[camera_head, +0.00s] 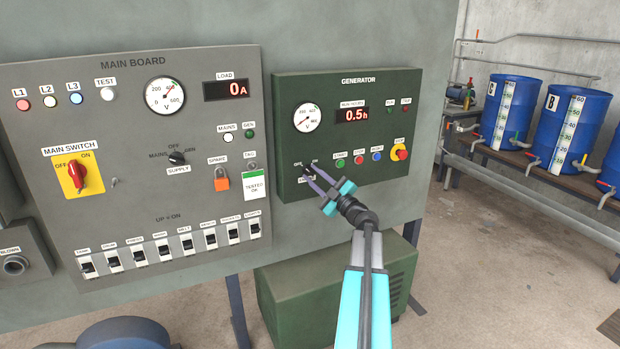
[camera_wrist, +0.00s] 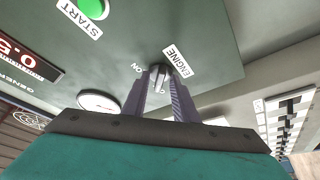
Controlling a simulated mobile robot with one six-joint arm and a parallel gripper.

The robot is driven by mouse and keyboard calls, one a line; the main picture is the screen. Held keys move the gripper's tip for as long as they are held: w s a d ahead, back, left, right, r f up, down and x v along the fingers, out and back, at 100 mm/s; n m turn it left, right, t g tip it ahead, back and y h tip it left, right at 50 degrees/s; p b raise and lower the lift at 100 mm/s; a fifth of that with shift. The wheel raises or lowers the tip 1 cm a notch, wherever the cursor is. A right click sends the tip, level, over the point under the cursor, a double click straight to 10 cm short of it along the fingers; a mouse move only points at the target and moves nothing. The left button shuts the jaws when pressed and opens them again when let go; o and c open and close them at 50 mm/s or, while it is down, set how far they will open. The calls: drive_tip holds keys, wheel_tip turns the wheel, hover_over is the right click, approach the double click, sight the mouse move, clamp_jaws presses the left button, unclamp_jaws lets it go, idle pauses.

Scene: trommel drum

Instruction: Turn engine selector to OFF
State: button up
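The engine selector (camera_head: 308,169) is a small dark knob at the lower left of the green generator panel, with OFF and ON labels above it. It also shows in the wrist view (camera_wrist: 158,73), beside the ENGINE and ON labels. My gripper (camera_head: 312,178) is at the knob, its two purple-grey fingers reaching to either side of it. In the wrist view the fingers (camera_wrist: 158,88) are apart, with the knob between their tips. I cannot tell whether they touch it. The fingers partly cover the knob and its lower label, and its pointing direction is unclear.
Right of the selector are the green START button (camera_head: 340,163), a red button, a blue button and a red-and-yellow stop button (camera_head: 399,152). The main board (camera_head: 130,120) with its switches lies to the left. Blue barrels (camera_head: 508,110) stand far right.

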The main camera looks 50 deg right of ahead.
drive_tip(key=shift+f, duration=0.15)
drive_tip(key=shift+s+f, duration=0.2)
drive_tip(key=shift+s, duration=0.15)
drive_tip(key=b+v, duration=0.1)
drive_tip(key=v, duration=1.2)
drive_tip(key=shift+r, duration=0.3)
drive_tip(key=shift+a, duration=0.1)
